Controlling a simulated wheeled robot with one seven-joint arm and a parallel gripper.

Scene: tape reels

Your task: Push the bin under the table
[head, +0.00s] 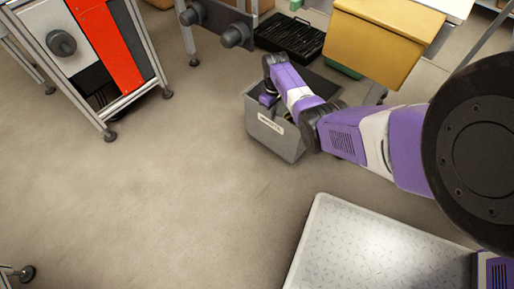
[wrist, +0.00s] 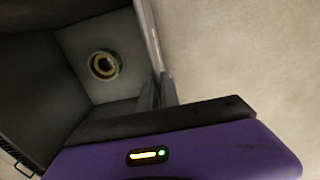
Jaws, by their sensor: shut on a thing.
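The grey bin (head: 274,142) stands on the floor in the upper middle of the head view, with a pale label on its front. My gripper (wrist: 159,90) is shut on the bin's rim in the wrist view, one finger on each side of the wall. In the head view my arm reaches over the bin from the right and hides part of its opening. A small yellow and dark reel (wrist: 103,65) lies inside the bin. A grey frame on legs with round dark knobs (head: 220,26) stands behind it; I cannot tell whether this is the table.
A black slotted tray (head: 290,37) lies on the floor behind the bin. A yellow box-shaped unit (head: 385,42) is at the back right. A rack with an orange panel (head: 103,42) stands at upper left. My pale base deck is at the bottom right. Floor left of the bin is clear.

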